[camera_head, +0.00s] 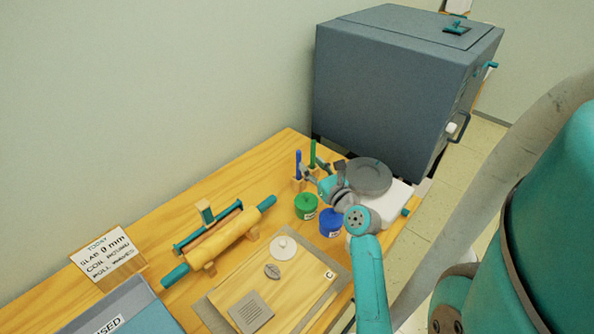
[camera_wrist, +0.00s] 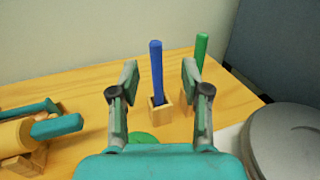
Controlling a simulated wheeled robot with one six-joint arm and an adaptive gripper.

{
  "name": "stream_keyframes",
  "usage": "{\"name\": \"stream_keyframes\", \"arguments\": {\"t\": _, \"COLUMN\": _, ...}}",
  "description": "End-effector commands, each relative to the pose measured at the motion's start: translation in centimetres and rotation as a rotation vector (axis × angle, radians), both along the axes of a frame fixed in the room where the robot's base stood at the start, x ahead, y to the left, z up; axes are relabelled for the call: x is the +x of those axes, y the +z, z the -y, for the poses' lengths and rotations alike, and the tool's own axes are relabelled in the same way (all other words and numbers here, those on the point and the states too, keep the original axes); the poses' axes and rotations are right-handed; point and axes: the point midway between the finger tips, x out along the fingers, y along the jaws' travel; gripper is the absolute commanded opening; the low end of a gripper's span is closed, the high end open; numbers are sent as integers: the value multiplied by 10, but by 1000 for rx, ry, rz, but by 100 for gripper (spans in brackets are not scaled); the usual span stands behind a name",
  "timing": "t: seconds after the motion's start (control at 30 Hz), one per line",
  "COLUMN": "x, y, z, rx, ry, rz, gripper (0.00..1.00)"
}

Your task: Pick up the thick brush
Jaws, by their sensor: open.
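Two upright handles stand in small wooden block holders at the back of the table. One is a blue handle (camera_head: 298,162), which also shows in the wrist view (camera_wrist: 156,68). The other is a green handle (camera_head: 313,153), to its right in the wrist view (camera_wrist: 201,52). The blue one looks thicker in the wrist view, but it is also nearer; no bristles show on either. My gripper (camera_wrist: 160,75) is open and empty. In the wrist view the blue handle appears between its fingers, still beyond them, and the green handle is just right of the right finger.
A green jar (camera_head: 306,205) and a blue jar (camera_head: 330,224) stand below my gripper. A grey round wheel (camera_head: 369,177) is to the right. A rolling pin (camera_head: 222,239) on a wooden stand and a board (camera_head: 318,270) lie nearer. A grey kiln-like cabinet (camera_head: 385,85) stands behind.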

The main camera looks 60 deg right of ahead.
Motion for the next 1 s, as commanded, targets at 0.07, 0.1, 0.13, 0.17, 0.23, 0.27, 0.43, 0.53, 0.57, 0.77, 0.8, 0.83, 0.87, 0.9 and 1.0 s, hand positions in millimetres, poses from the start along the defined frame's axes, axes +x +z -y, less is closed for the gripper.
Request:
{"name": "stream_keyframes", "arguments": {"t": 0.07, "x": 10, "y": 0, "z": 5, "rx": -1, "ry": 1, "rz": 0, "gripper": 47}}
{"name": "stream_keyframes", "arguments": {"t": 0.1, "x": 13, "y": 0, "z": 7, "rx": -1, "ry": 1, "rz": 0, "gripper": 47}}
{"name": "stream_keyframes", "arguments": {"t": 0.13, "x": 15, "y": 0, "z": 8, "rx": -1, "ry": 1, "rz": 0, "gripper": 47}}
{"name": "stream_keyframes", "arguments": {"t": 0.17, "x": 16, "y": 0, "z": 9, "rx": -1, "ry": 0, "rz": -1, "gripper": 47}}
{"name": "stream_keyframes", "arguments": {"t": 0.23, "x": 19, "y": 0, "z": 11, "rx": 0, "ry": 0, "rz": 0, "gripper": 47}}
{"name": "stream_keyframes", "arguments": {"t": 0.27, "x": 20, "y": 0, "z": 11, "rx": 0, "ry": 0, "rz": 0, "gripper": 47}}
{"name": "stream_keyframes", "arguments": {"t": 0.43, "x": 39, "y": -1, "z": 19, "rx": -2, "ry": 1, "rz": 0, "gripper": 47}}
{"name": "stream_keyframes", "arguments": {"t": 0.53, "x": 52, "y": -2, "z": 25, "rx": -1, "ry": 2, "rz": 0, "gripper": 47}}
{"name": "stream_keyframes", "arguments": {"t": 0.57, "x": 55, "y": -2, "z": 27, "rx": -1, "ry": 1, "rz": -1, "gripper": 47}}
{"name": "stream_keyframes", "arguments": {"t": 0.77, "x": 65, "y": -3, "z": 33, "rx": 0, "ry": 0, "rz": 0, "gripper": 47}}
{"name": "stream_keyframes", "arguments": {"t": 0.8, "x": 65, "y": -3, "z": 33, "rx": 0, "ry": 0, "rz": 0, "gripper": 47}}
{"name": "stream_keyframes", "arguments": {"t": 0.83, "x": 65, "y": -3, "z": 33, "rx": 0, "ry": 0, "rz": 0, "gripper": 47}}
{"name": "stream_keyframes", "arguments": {"t": 0.87, "x": 65, "y": -3, "z": 33, "rx": 0, "ry": 0, "rz": 0, "gripper": 47}}
{"name": "stream_keyframes", "arguments": {"t": 0.9, "x": 65, "y": -3, "z": 33, "rx": 0, "ry": 0, "rz": 0, "gripper": 47}}
{"name": "stream_keyframes", "arguments": {"t": 1.0, "x": 65, "y": -3, "z": 33, "rx": 0, "ry": 0, "rz": 0, "gripper": 35}}
